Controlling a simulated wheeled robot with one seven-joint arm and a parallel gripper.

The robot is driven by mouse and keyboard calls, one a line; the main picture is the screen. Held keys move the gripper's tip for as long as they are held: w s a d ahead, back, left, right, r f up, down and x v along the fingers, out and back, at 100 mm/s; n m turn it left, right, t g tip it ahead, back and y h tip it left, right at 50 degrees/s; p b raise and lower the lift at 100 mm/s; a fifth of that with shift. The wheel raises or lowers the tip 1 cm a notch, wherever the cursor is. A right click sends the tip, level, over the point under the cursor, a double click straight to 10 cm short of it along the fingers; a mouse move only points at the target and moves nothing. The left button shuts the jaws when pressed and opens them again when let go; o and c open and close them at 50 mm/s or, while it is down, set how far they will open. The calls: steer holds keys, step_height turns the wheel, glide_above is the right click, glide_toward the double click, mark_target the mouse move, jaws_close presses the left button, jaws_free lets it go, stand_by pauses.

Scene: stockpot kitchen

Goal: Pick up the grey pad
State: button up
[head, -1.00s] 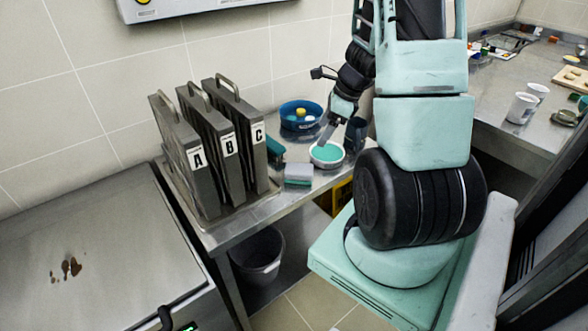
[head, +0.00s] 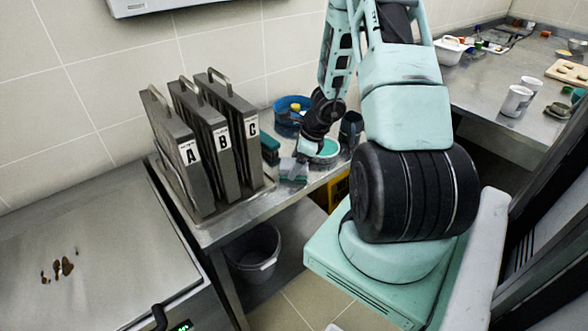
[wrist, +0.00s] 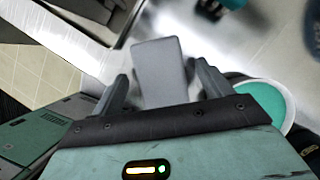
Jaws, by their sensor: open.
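The grey pad (head: 291,171) lies on the steel table just right of the lettered rack, partly covered by my gripper in the head view. In the wrist view its flat grey top (wrist: 159,72) sits between and slightly beyond my fingertips, tilted a little. My gripper (wrist: 162,82) is open, pointing down, with one finger on each side of the pad and a gap on both sides. In the head view my gripper (head: 299,162) is low over the pad. I cannot tell how far the fingertips are above the table.
A round white dish with a teal inside (head: 325,149) stands close to my gripper's right. A teal block (head: 269,146) lies behind the pad, and a blue bowl (head: 287,124) stands farther back. The rack of panels A, B and C (head: 216,145) stands left. A bucket (head: 253,252) sits below.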

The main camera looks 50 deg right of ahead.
steer(key=shift+x, duration=0.85)
steer(key=c, duration=1.1)
steer(key=shift+r, duration=0.1)
step_height(320, 180, up, 10)
steer(key=shift+f+p, duration=0.1)
steer(key=shift+p, duration=1.05)
steer(key=o, duration=0.5)
steer(key=shift+c, duration=0.2)
steer(key=c, duration=0.3)
steer(key=shift+c, duration=0.2)
